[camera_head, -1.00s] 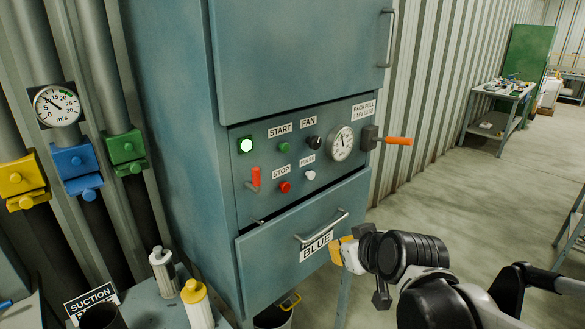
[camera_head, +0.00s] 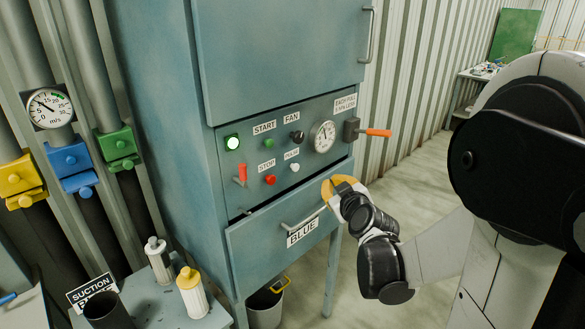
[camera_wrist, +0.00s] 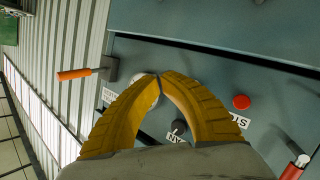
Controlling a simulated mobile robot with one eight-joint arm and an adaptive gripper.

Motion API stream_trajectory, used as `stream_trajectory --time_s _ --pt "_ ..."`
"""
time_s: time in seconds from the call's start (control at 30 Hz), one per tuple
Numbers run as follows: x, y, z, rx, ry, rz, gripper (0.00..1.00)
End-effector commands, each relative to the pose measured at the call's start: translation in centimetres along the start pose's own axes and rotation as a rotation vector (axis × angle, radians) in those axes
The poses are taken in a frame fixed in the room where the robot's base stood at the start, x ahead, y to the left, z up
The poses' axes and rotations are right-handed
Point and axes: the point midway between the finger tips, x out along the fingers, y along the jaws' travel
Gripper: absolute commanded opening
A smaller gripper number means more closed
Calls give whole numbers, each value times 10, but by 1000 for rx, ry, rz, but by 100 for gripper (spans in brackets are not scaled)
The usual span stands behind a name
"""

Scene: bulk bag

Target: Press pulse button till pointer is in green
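The white pulse button (camera_head: 294,168) is on the grey-blue panel, below and left of the round panel gauge (camera_head: 323,137). The m/s dial (camera_head: 50,108) on the pipe at left has a green band at its upper right; its pointer leans upper left, outside the green. My gripper (camera_head: 334,187) is right of and below the pulse button, apart from it. In the wrist view, the yellow fingers (camera_wrist: 159,75) meet at their tips, with nothing seen held. That view is turned over, and the fingers hide part of the panel; I cannot make out the pulse button there.
The red stop button (camera_head: 270,180), green start button (camera_head: 268,143) and black fan knob (camera_head: 297,135) are close by. An orange-handled lever (camera_head: 377,132) juts out right of the gauge. The drawer handle (camera_head: 302,220) sticks out below. A bucket (camera_head: 265,308) stands beneath.

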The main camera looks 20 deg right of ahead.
Motion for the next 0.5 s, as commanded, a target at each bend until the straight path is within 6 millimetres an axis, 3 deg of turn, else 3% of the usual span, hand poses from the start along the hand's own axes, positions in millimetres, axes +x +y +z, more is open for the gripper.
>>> stream_trajectory --time_s 0.17,0.5 --pt "6 -4 -3 -1 0 -3 0" --pt "42 -24 -23 -1 0 -4 0"
